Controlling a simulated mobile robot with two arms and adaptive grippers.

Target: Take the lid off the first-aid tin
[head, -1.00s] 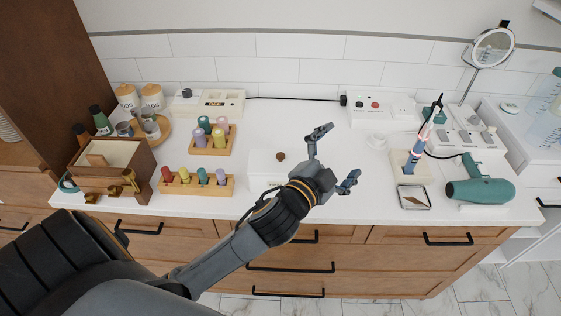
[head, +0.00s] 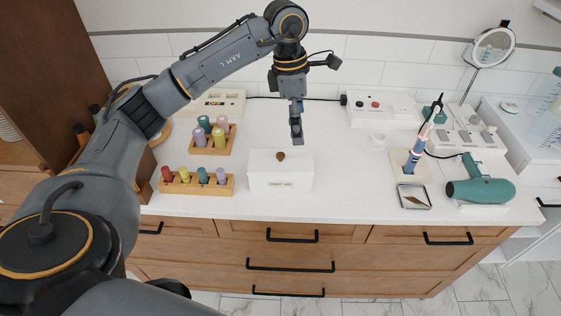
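The first-aid tin (head: 281,183) is a white box labelled "FIRST AID" near the counter's front edge, in the middle of the head view. Its white lid (head: 263,156) is on it, with a small brown knob (head: 281,156) on top. My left gripper (head: 297,138) points down just behind and right of the knob, seen edge-on. It looks apart from the knob, and I cannot tell how far its fingers are spread. My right gripper is not in view.
A wooden rack of coloured pegs (head: 196,184) stands left of the tin, with a second rack (head: 211,145) behind it. The counter right of the tin is clear.

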